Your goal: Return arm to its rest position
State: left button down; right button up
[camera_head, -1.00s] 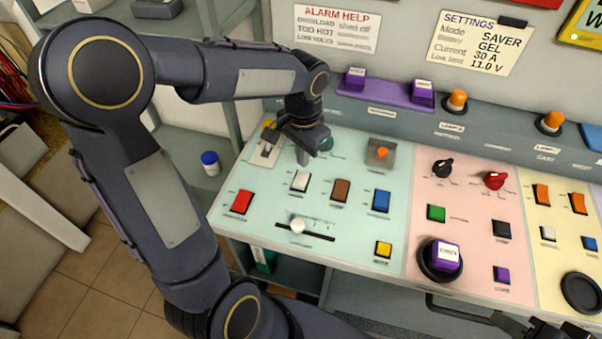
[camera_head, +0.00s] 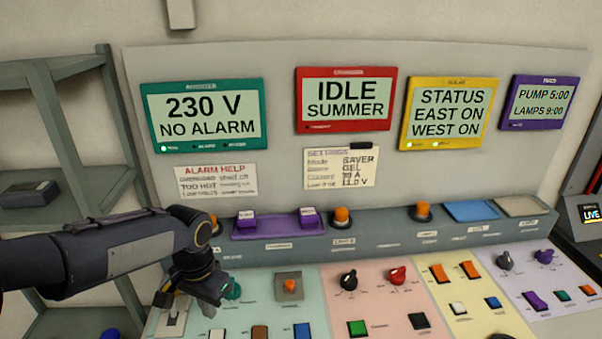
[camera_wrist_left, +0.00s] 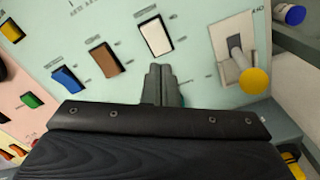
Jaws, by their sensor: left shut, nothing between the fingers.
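My left arm comes in from the left in the head view. Its gripper (camera_head: 207,292) hangs over the upper left of the pale green panel section, beside the toggle switch plate (camera_head: 172,321). In the left wrist view the two fingers (camera_wrist_left: 162,84) are together with nothing between them. They point at the panel, between the white rocker switch (camera_wrist_left: 156,36) and the toggle with the yellow knob (camera_wrist_left: 255,81). I cannot tell whether the fingertips touch the panel. My right gripper is not in view.
A purple tray (camera_head: 270,232) and orange lamps (camera_head: 341,215) line the ledge behind the panel. Screens (camera_head: 345,100) and note cards (camera_head: 340,168) are on the wall above. A grey shelf (camera_head: 60,130) stands at the left. The space above the panel's right side is clear.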

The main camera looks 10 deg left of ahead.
pick_arm(q)
jog(key=s+d+r+n+t+h, duration=0.2)
jog(key=s, duration=0.6)
jog(key=s+d+r+n+t+h, duration=0.1)
jog(key=s+d+r+n+t, duration=0.1)
jog(key=s, duration=0.6)
jog(key=shift+s+n+t+h, duration=0.4)
jog(key=shift+n+t, duration=0.1)
jog(key=shift+t, duration=0.3)
